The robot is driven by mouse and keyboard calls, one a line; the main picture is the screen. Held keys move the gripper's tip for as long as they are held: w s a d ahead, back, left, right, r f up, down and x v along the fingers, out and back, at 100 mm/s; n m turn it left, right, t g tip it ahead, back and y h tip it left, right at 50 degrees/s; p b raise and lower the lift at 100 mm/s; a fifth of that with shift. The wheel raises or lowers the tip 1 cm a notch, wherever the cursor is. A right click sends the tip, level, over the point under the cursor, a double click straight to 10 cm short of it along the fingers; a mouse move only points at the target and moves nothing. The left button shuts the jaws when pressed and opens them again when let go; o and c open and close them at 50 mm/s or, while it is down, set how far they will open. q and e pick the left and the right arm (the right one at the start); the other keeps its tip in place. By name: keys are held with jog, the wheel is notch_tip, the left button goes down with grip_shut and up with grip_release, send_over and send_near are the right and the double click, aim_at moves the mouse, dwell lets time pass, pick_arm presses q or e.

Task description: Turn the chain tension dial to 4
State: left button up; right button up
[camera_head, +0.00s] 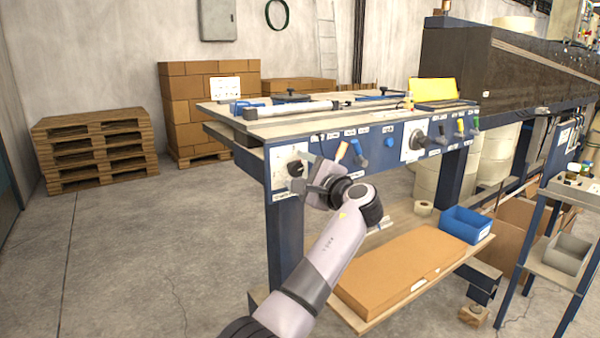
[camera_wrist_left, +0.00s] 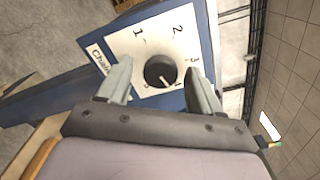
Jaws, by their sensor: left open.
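The chain tension dial (camera_wrist_left: 158,70) is a round dark knob on a white plate (camera_wrist_left: 140,44) numbered 1 to 5. A pale mark on the knob points toward the 4, as far as I can tell. In the head view the dial (camera_head: 296,168) is at the left end of the bench's blue front panel. My left gripper (camera_head: 312,181) is right in front of it. In the left wrist view the fingers (camera_wrist_left: 157,76) are open, one on each side of the knob, with gaps visible. I cannot tell how deep they reach. My right gripper is out of view.
The blue panel (camera_head: 375,147) carries other knobs, including a blue one (camera_head: 389,139), and a second white plate (camera_head: 409,154). Below, a shelf holds a cardboard box (camera_head: 395,262) and a blue bin (camera_head: 466,224). The floor (camera_head: 130,245) to the left is clear.

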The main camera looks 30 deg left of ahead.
pick_arm(q)
jog(key=v, duration=0.7)
jog(key=shift+a, duration=0.1)
